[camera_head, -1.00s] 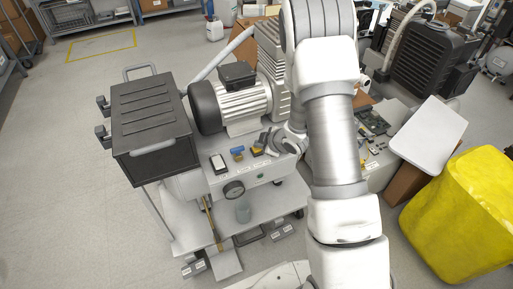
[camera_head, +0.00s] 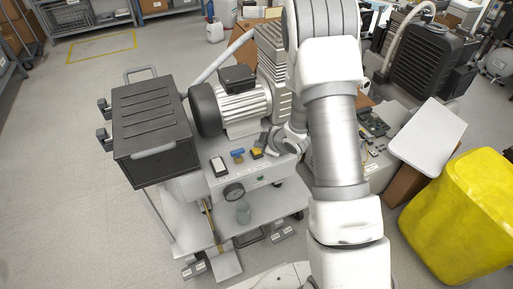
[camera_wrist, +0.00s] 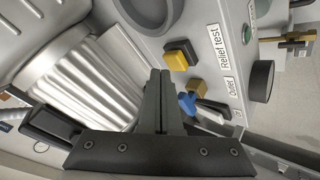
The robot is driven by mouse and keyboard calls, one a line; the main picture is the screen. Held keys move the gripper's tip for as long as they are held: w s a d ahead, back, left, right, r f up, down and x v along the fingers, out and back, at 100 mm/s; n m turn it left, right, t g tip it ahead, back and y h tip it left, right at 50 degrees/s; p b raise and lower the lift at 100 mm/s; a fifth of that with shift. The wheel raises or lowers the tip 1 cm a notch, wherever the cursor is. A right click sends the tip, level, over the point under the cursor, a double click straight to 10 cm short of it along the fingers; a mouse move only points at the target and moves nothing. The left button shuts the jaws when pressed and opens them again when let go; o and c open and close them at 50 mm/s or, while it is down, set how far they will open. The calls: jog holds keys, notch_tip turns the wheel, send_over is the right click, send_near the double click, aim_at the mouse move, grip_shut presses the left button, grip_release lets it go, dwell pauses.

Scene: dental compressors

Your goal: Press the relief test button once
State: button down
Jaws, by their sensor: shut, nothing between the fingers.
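The relief test button (camera_wrist: 176,59) is a yellow block with a dark part beside it, next to the "Relief test" label (camera_wrist: 206,46) in the wrist view. In the head view the yellow button (camera_head: 257,153) is on the compressor's panel, just left of my gripper (camera_head: 272,144). In the wrist view my gripper (camera_wrist: 161,73) is shut and empty. Its dark fingertips are just left of and below the button in the picture; I cannot tell whether they touch it.
A blue-handled valve (camera_head: 237,154), a pressure gauge (camera_head: 233,192) and a green light (camera_head: 260,178) are nearby on the panel. A ribbed motor (camera_head: 240,105) stands behind.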

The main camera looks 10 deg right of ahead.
aim_at(259, 151)
jog(key=shift+r, duration=0.25)
jog(key=shift+r+p, duration=1.9)
jog(key=shift+r, duration=0.5)
